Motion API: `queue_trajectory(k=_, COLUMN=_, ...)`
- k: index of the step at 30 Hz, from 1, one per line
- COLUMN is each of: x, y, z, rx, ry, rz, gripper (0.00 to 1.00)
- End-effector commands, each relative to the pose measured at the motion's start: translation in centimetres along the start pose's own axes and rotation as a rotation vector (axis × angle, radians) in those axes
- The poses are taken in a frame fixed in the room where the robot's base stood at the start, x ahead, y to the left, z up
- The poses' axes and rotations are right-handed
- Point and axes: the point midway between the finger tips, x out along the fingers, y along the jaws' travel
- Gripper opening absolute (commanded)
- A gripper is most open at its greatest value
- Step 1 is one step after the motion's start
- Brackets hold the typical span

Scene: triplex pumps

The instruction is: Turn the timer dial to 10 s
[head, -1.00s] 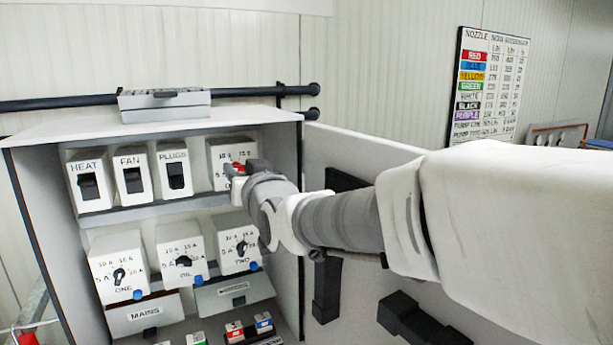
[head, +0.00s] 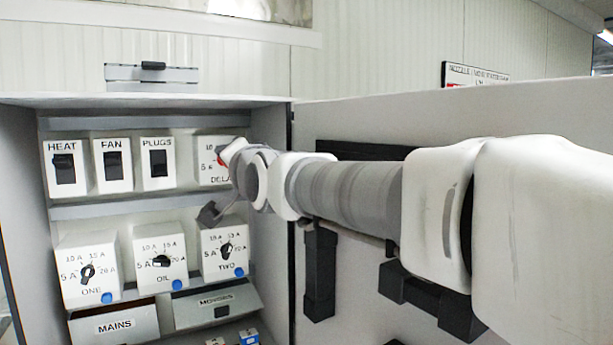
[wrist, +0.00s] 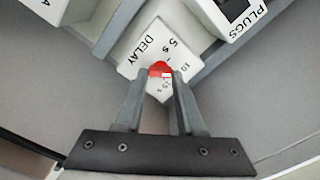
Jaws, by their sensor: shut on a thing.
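The timer dial is a red knob (wrist: 160,68) on the white DELAY box (wrist: 143,49), which carries the marks 5 s, 10 and 15 in the wrist view. My gripper (wrist: 164,74) is shut on the red knob, one finger on each side of it. A pale patch shows on the knob's lower side, but the exact pointer setting is hard to read. In the head view the DELAY box (head: 208,174) sits at the right end of the top row. My wrist covers its right part, and only a bit of red shows.
HEAT (head: 65,146), FAN (head: 111,146) and PLUGS (head: 158,143) switch boxes stand left of the DELAY box. Breakers ONE (head: 72,292), OIL (head: 148,278) and TWO (head: 211,266) are below. The open cabinet door (head: 380,125) stands close behind my arm at right.

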Motion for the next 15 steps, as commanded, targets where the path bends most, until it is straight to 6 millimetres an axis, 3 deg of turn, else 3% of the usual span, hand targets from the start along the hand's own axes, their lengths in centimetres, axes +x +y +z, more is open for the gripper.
queue_trajectory(k=15, x=0.03, y=0.07, z=0.07, rx=0.117, ry=-0.002, rz=0.001, gripper=0.0)
